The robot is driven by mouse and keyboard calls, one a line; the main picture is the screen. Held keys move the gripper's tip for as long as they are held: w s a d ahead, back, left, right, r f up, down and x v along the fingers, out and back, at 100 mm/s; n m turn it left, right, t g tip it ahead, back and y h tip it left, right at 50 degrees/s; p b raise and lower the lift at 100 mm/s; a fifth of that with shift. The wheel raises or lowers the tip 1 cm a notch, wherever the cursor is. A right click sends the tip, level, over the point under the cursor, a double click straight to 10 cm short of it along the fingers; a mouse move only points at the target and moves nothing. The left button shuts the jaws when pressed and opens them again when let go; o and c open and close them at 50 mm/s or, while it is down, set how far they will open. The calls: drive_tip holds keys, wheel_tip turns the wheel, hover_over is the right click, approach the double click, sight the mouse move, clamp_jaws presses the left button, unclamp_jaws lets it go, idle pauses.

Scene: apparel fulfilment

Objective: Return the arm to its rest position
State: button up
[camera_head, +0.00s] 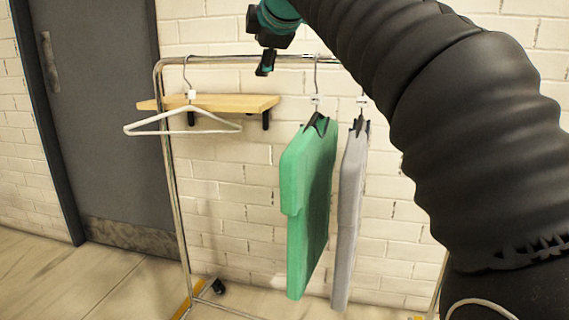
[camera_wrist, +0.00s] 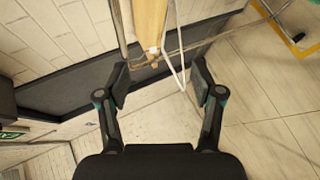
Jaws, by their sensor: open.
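My gripper (camera_wrist: 160,88) is open and empty in the wrist view, with its two fingers spread apart. The head view shows part of it (camera_head: 266,62) at the top, in front of the rack's top rail. My black arm crosses the upper right of the head view. In the wrist view, a white hanger (camera_wrist: 174,66) and the rail lie beyond the fingertips, with no clear contact. In the head view the white hanger (camera_head: 183,121) hangs empty at the rail's left end, left of the gripper.
The metal rack (camera_head: 171,190) carries a green garment (camera_head: 310,205) and a grey garment (camera_head: 350,215) right of the gripper. A wooden shelf (camera_head: 235,102) is on the brick wall behind. A grey door (camera_head: 105,110) stands at left. The floor (camera_head: 60,285) at left is clear.

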drive_tip(key=s+d+f+m+g+h, duration=0.1)
drive_tip(key=s+d+f+m+g, duration=0.1)
drive_tip(key=s+d+f+m, duration=0.65)
drive_tip(key=s+d+f+m+g+h, duration=0.1)
drive_tip(key=s+d+f+m+h, duration=0.3)
drive_tip(key=f, duration=0.8)
drive_tip(key=s+d+f+m+g, duration=0.1)
drive_tip(key=s+d+f+m, duration=0.2)
drive_tip(key=s+f, duration=0.6)
drive_tip(key=s+d+f+m+g+y, duration=0.1)
drive_tip(key=s+d+f+m, duration=0.3)
drive_tip(key=s+f, duration=0.5)
wheel_tip(320, 180, down, 5)
drive_tip(key=shift+d+r+m+g, duration=0.15)
drive_tip(key=shift+m+g, duration=0.3)
drive_tip(key=shift+g, duration=0.35)
drive_tip(key=shift+s, duration=0.1)
